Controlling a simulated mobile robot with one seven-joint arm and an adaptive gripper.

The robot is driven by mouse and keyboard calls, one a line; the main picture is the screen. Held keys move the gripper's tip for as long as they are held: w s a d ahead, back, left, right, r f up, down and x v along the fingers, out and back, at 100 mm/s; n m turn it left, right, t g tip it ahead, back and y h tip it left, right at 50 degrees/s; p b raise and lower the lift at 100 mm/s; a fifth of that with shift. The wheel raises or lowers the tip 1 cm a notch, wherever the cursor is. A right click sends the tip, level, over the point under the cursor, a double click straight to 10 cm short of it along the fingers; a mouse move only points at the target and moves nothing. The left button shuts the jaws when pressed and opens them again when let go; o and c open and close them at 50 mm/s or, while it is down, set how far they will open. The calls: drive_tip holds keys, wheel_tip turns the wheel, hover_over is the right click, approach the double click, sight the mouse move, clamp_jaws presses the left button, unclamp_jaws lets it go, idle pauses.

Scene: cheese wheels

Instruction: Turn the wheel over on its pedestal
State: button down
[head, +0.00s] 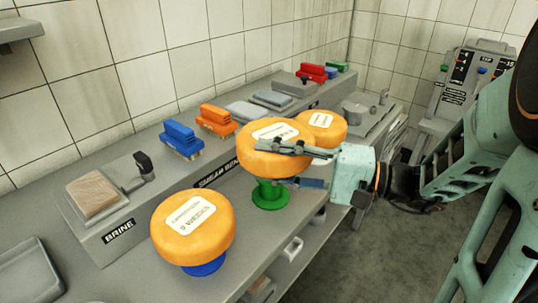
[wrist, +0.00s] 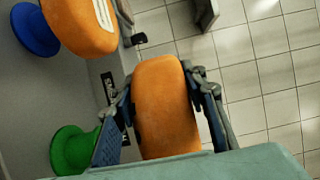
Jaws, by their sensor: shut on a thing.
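An orange cheese wheel (head: 250,160) with a white label facing up is held above the green pedestal (head: 270,195). My gripper (head: 281,166) is shut on it from the right, one finger across the labelled top face and the other under the bottom. In the wrist view the wheel (wrist: 163,105) sits edge-on between both fingers. The green pedestal (wrist: 76,150) shows there beyond the lower finger, apart from the wheel. The wheel looks about level in the head view.
Another labelled wheel (head: 165,232) rests on a blue pedestal (head: 204,267) at the front left. A third wheel (head: 335,133) is close behind the held one. A raised shelf along the wall carries a blue brush (head: 181,140), an orange brush (head: 217,120) and a brine block (head: 92,194).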

drive_tip(key=shift+s+d+r+p, duration=0.2)
drive_tip(key=shift+s+r+p, duration=0.5)
drive_tip(key=shift+s+r, duration=0.5)
drive_tip(key=shift+s+d+r+p, duration=0.2)
drive_tip(key=shift+s+r+p, duration=0.6)
drive_tip(key=shift+s, duration=0.65)
drive_tip(key=shift+s+d+r+p, duration=0.2)
drive_tip(key=shift+s+r+p, duration=0.35)
drive_tip(key=shift+s+r, duration=0.7)
